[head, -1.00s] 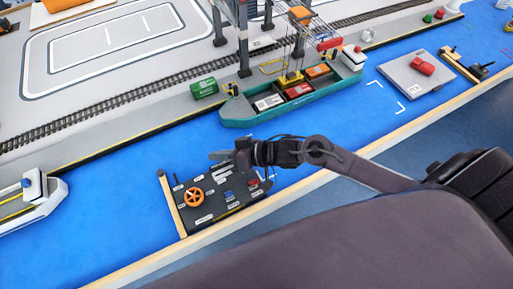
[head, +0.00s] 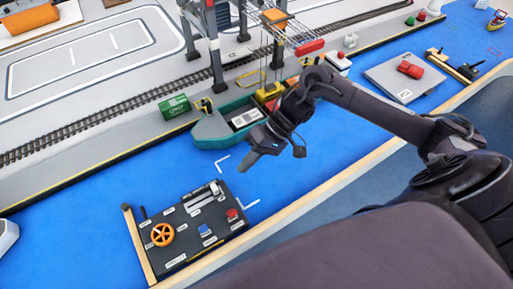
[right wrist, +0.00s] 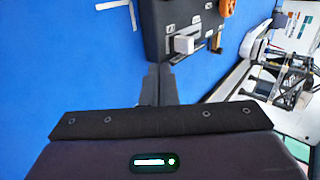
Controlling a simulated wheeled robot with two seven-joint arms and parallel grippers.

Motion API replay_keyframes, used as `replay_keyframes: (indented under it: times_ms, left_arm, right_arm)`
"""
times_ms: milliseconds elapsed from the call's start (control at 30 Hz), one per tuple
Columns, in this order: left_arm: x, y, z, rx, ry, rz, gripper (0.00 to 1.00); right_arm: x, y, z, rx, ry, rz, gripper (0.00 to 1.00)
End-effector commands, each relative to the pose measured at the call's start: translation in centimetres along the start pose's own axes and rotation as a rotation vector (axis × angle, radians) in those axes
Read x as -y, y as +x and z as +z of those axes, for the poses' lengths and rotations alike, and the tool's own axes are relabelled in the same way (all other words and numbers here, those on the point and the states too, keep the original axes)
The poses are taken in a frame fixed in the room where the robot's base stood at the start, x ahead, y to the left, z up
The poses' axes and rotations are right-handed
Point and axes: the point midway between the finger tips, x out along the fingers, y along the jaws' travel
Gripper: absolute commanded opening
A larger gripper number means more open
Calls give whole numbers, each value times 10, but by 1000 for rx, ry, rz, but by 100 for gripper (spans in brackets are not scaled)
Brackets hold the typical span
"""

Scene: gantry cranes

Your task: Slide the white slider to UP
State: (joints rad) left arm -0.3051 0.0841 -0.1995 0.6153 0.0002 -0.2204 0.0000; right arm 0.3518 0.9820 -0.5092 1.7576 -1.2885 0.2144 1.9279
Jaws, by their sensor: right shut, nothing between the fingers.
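The white slider (head: 215,188) sits on the dark control panel (head: 178,262), near the panel's far right corner. In the right wrist view the white slider knob (right wrist: 184,44) stands in a slot, just ahead of my fingers and a little to their right. My right gripper (head: 248,162) is shut and empty, off the panel's far right corner and over the blue surface. Its closed fingers also show in the right wrist view (right wrist: 158,78), apart from the knob. The labels beside the slider are too small to read. My left gripper is not in view.
The panel also carries an orange wheel (head: 162,235), a blue switch (head: 205,231) and a red button (head: 231,214). A teal ship (head: 208,130) under the crane lies behind my gripper. A grey platform (head: 403,77) with a red piece is at right.

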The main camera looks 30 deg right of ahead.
Motion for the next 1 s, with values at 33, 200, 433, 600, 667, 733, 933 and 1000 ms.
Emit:
replay_keyframes:
  times_ms: [33,200,433,600,667,733,933,1000]
  left_arm:
    - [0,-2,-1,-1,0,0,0]
    - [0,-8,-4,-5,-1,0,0]
    - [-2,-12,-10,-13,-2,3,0]
    - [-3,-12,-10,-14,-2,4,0]
    - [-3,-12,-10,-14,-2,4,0]
    - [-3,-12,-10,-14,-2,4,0]
    - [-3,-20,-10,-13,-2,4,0]
    - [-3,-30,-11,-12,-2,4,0]
  right_arm:
    - [2,12,1,3,0,-4,0]
    - [12,38,0,0,-4,-4,0]
    - [26,56,0,0,-2,0,0]
    - [27,59,0,-1,-2,1,0]
    - [27,59,0,-1,-2,1,0]
    - [27,59,0,-1,-2,1,0]
    - [36,63,0,0,-2,-2,0]
    - [47,71,0,2,-3,-5,0]
